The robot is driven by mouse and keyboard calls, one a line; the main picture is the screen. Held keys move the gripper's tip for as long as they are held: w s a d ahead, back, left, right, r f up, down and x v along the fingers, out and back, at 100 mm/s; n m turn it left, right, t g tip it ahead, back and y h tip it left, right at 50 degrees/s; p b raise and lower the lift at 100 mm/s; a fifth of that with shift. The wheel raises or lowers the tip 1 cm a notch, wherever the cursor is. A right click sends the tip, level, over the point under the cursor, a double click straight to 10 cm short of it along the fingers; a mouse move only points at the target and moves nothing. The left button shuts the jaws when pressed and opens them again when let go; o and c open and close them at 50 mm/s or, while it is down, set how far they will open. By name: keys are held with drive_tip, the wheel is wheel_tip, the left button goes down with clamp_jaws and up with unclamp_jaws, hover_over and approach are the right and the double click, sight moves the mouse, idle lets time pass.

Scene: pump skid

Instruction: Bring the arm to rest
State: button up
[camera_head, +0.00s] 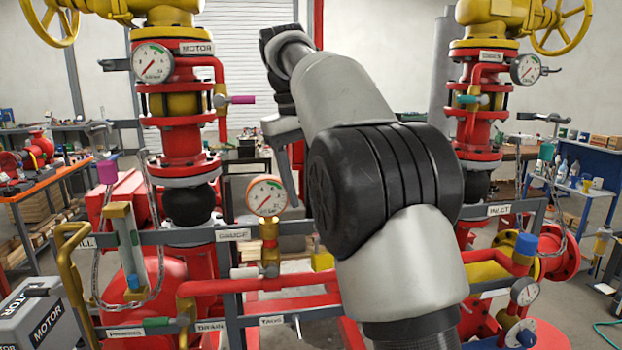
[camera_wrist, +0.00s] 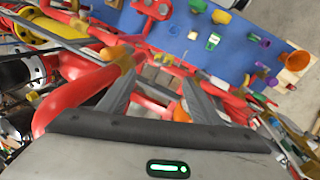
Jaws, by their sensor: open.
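My arm, grey with black joints (camera_head: 385,185), rises from the bottom middle of the head view and bends away toward the upper left. It covers the middle of the pump skid. My gripper (camera_wrist: 157,85) shows in the wrist view with its two grey fingers apart and nothing between them. Red pipework lies beyond the fingers; I cannot tell how far away it is. In the head view the fingers are not clearly visible behind the arm.
Red pipe columns with gauges (camera_head: 152,62) and (camera_head: 527,69) stand left and right of my arm. A small gauge (camera_head: 267,195) is close to its left. A blue panel (camera_wrist: 180,40) with several coloured parts shows in the wrist view. A grey MOTOR box (camera_head: 40,318) sits lower left.

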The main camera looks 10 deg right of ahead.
drive_tip(key=s+d+f+m+t+y, duration=0.1)
drive_tip(key=s+d+t+y, duration=0.15)
drive_tip(key=s, duration=1.15)
drive_tip(key=s+f+m+t, duration=0.2)
drive_tip(key=s+f, duration=1.2)
